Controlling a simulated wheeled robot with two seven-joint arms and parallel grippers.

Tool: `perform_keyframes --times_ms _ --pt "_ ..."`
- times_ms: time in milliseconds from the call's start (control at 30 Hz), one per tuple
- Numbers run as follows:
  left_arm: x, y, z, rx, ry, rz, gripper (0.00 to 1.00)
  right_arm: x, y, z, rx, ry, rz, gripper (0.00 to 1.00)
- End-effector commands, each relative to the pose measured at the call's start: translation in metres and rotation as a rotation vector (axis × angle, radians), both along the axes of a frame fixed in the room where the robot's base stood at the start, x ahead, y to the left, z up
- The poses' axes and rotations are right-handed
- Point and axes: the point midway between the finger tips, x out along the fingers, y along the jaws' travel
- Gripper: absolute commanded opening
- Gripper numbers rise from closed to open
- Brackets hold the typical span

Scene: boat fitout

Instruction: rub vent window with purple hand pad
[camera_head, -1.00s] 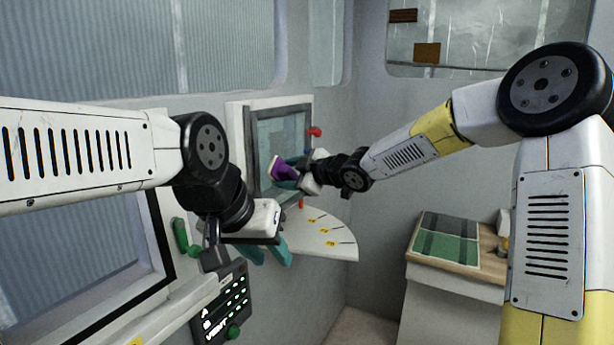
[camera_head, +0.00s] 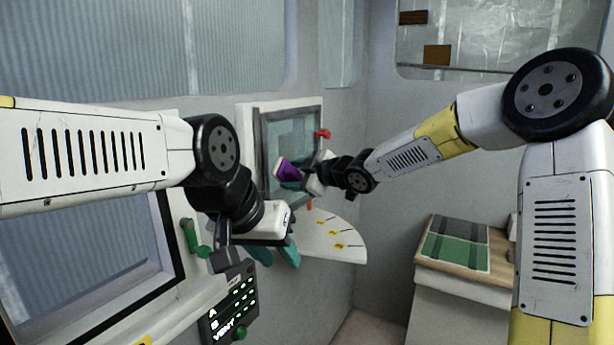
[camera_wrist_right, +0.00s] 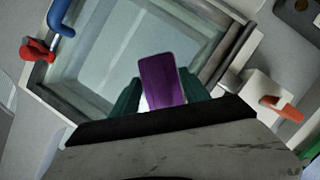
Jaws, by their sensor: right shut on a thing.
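The vent window (camera_head: 289,137) is a pale glass pane in a dark grey frame on the left wall. It also shows in the right wrist view (camera_wrist_right: 105,65), seen at a slant. My right gripper (camera_head: 300,178) is shut on the purple hand pad (camera_head: 287,169), in front of the window's lower part. In the right wrist view the pad (camera_wrist_right: 162,80) sits between the teal fingers, with the glass behind it. I cannot tell whether it touches the glass. My left gripper (camera_head: 276,253) is empty, its teal fingers apart, below and left of the window.
A red handle (camera_head: 323,134) is at the window's right edge. A white rounded shelf (camera_head: 335,249) with yellow labels juts out below. A dark vent panel (camera_head: 232,308) and a green handle (camera_head: 190,236) are near my left gripper. A bench with a green mat (camera_head: 455,250) stands right.

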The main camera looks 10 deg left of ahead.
Motion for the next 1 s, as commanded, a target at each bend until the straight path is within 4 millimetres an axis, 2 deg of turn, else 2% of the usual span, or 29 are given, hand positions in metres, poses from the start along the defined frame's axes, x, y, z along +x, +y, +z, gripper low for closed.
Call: perform_keyframes --times_ms 567,1000 --pt "0.000 0.000 0.000 0.000 0.000 0.000 0.36 0.004 0.009 0.000 0.000 0.000 0.000 0.00" --pt "0.000 0.000 0.000 0.000 0.000 0.000 0.36 0.036 -0.004 0.000 0.001 -0.001 0.000 0.00"
